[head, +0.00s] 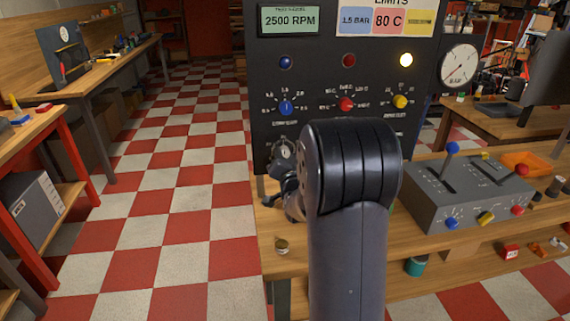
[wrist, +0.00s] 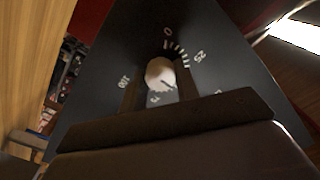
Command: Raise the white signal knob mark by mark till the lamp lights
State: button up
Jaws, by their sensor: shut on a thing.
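The white signal knob (wrist: 160,72) sits on the dark panel face in the wrist view, with a printed scale around it showing 0, 25 and 100. My gripper (wrist: 159,90) has a finger on each side of the knob and is shut on it. A small dark mark shows on the knob's lower right, but I cannot tell its exact setting. In the head view the knob (head: 286,149) shows low on the black panel, partly hidden by my gripper. Above it, the yellow lamp (head: 406,60) glows brightly. The blue lamp (head: 286,62) and red lamp (head: 348,60) look dim.
Blue (head: 286,107), red (head: 346,104) and yellow (head: 400,101) knobs sit above on the panel. A grey lever box (head: 468,195) stands on the wooden bench to the right. A small jar (head: 282,246) stands near the bench's left edge. Checkered floor lies open at left.

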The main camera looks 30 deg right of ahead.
jog(key=o, duration=1)
jog(key=shift+c, duration=0.2)
jog(key=shift+s, duration=0.1)
jog(key=b+v, duration=0.1)
jog(key=v, duration=0.9)
jog(key=shift+s, duration=0.3)
jog(key=shift+a, duration=0.1)
jog(key=p+x, duration=0.1)
jog(key=x, duration=1)
jog(key=shift+r+p, duration=0.1)
jog(key=shift+p, duration=0.25)
jog(key=shift+s+n, duration=0.1)
jog(key=shift+n, duration=0.2)
